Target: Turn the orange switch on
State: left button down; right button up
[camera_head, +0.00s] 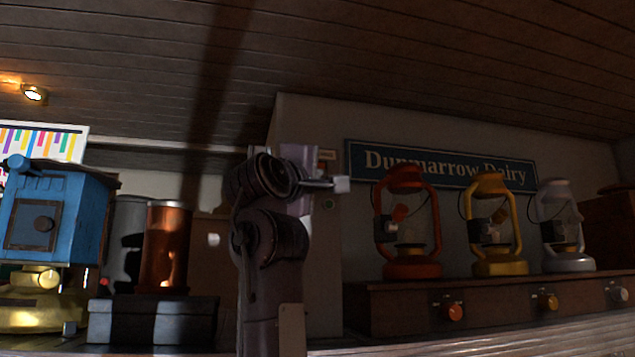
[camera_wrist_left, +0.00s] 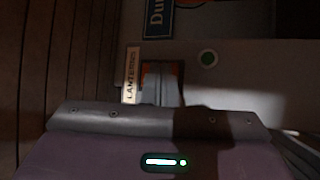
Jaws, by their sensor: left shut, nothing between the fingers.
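My left gripper (camera_head: 340,184) is shut and empty, held up in front of the wall and pointing right in the head view. In the left wrist view its closed fingers (camera_wrist_left: 161,88) lie over an orange patch (camera_wrist_left: 147,70) on the wall, which looks like the orange switch. That patch sits between a LANTERNS label (camera_wrist_left: 132,75) and a round green light (camera_wrist_left: 208,58). The fingers hide most of it, so its position and any contact cannot be told. In the head view the label (camera_head: 327,155) shows just above the gripper. My right gripper is out of view.
Orange (camera_head: 412,270), yellow (camera_head: 500,268) and white (camera_head: 568,264) lanterns stand on a wooden ledge with an orange knob (camera_head: 453,312) on its front. A Dunmarrow Dairy sign (camera_head: 440,165) hangs behind them. A blue box-shaped machine (camera_head: 70,205) stands at left.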

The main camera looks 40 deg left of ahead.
pick_arm(q)
jog(key=shift+w+a, duration=0.35)
jog(key=shift+a, duration=0.05)
dwell(0.9)
jog(key=shift+s+d, duration=0.1)
jog(key=shift+s+d, duration=0.5)
jog(key=shift+d, duration=0.1)
jog(key=s+d, duration=0.1)
jog(key=d, duration=0.1)
jog(key=s+d+b, duration=0.1)
jog(key=s, duration=0.1)
jog(key=shift+s+d+r, duration=0.1)
jog(key=shift+d+r, duration=0.25)
dwell(0.6)
